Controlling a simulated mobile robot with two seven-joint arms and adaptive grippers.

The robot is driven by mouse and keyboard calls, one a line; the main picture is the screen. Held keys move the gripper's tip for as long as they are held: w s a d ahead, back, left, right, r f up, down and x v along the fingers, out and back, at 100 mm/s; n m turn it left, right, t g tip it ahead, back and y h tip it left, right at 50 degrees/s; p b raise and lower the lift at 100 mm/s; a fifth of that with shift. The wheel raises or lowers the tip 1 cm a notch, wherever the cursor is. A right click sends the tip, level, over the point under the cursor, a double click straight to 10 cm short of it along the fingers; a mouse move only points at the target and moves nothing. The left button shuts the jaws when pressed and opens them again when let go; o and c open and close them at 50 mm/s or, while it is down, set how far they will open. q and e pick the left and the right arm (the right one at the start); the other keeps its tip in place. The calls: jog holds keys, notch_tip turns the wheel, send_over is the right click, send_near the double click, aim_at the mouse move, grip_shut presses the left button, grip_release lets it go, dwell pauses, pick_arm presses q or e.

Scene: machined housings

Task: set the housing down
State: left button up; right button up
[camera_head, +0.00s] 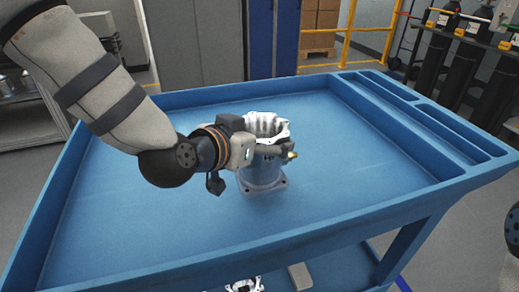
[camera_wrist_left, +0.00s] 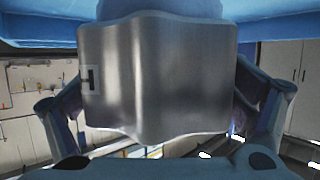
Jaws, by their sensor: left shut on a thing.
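The housing (camera_head: 263,180) is a grey metal cylinder with an open, machined top and a flanged foot with bolt holes. It is upright over the middle of the blue cart top, its foot at or very near the surface; I cannot tell whether it touches. My left gripper (camera_head: 270,152) comes in from the left and is shut around its upper body. In the left wrist view, the housing's shiny wall (camera_wrist_left: 160,80) fills the middle, between the two fingers of my left gripper (camera_wrist_left: 165,115). My right gripper does not show.
The blue cart top (camera_head: 355,165) has raised rims and is clear around the housing. Narrow recessed trays (camera_head: 425,125) run along its right side. A lower shelf (camera_head: 335,270) holds some parts. Gas cylinders (camera_head: 430,65) and a yellow rail (camera_head: 345,40) stand behind.

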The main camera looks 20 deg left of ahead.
pick_arm(q)
jog(key=shift+w+a+f, duration=0.25)
jog(key=shift+w+f, duration=0.1)
jog(key=shift+w, duration=0.05)
notch_tip(320, 180, down, 4)
jog(key=shift+w+a+r+b, duration=0.15)
jog(key=shift+r+b, duration=0.1)
jog(key=shift+b, duration=0.3)
jog(key=shift+r, duration=0.2)
jog(key=shift+f, duration=0.2)
jog(key=o, duration=1.6)
